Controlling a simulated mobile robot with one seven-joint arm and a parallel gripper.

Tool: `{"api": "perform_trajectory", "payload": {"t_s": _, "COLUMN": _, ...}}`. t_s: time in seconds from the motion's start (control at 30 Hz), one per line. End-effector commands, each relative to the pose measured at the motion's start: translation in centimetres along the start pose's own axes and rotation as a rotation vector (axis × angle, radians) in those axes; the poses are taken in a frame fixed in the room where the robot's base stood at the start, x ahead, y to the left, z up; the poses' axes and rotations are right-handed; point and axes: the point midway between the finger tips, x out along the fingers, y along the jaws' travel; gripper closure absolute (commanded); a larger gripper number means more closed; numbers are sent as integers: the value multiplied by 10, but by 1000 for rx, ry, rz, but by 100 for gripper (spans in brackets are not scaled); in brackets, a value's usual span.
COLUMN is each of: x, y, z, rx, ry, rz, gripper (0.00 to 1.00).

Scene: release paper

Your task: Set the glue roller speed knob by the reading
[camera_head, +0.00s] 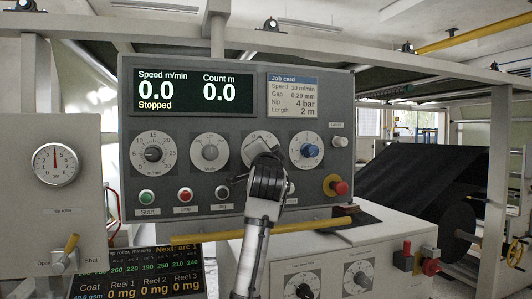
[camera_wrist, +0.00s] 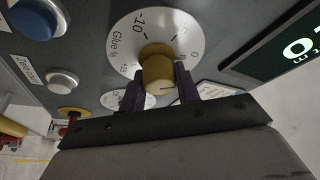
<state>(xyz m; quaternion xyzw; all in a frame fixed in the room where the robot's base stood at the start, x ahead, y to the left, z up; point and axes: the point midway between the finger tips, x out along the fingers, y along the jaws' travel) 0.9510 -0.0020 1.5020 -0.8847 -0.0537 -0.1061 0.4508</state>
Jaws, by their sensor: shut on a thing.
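My gripper (camera_wrist: 162,88) is shut on the tan glue knob (camera_wrist: 157,68) in the wrist view, one finger on each side. The knob sits on a white dial (camera_wrist: 118,38) marked "Glue %", with -10 and 0 readable; its exact setting is unclear. In the head view my gripper (camera_head: 266,152) hides the knob and most of that dial (camera_head: 247,149). The lower screen (camera_head: 136,272) shows a row of numbers, "Next: arc 1", a coat reading of about 40.8 gsm and Reels 1 to 3 at 0 mg.
The upper display (camera_head: 193,91) reads speed 0.0, count 0.0, Stopped. A job card (camera_head: 293,96) hangs beside it. A red emergency button (camera_head: 340,188) and yellow bar (camera_head: 262,231) stand out nearby.

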Motion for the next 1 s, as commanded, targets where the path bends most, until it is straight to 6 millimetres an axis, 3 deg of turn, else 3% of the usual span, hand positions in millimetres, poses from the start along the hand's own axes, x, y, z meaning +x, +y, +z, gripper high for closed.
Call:
{"api": "perform_trajectory", "payload": {"t_s": 0.17, "x": 0, "y": 0, "z": -1, "rx": 0, "ry": 1, "rz": 0, "gripper": 91}}
{"api": "perform_trajectory", "payload": {"t_s": 0.2, "x": 0, "y": 0, "z": -1, "rx": -1, "ry": 1, "rz": 0, "gripper": 65}}
{"api": "perform_trajectory", "payload": {"t_s": 0.37, "x": 0, "y": 0, "z": 0, "rx": -1, "ry": 0, "rz": 0, "gripper": 46}}
{"api": "perform_trajectory", "payload": {"t_s": 0.73, "x": -7, "y": 1, "z": 1, "rx": -2, "ry": 2, "rz": -2, "gripper": 46}}
{"api": "perform_trajectory", "payload": {"t_s": 0.87, "x": -28, "y": 4, "z": 3, "rx": -2, "ry": 2, "rz": -3, "gripper": 46}}
{"api": "perform_trajectory", "payload": {"t_s": 1.0, "x": -60, "y": 4, "z": 4, "rx": -2, "ry": 2, "rz": -4, "gripper": 46}}
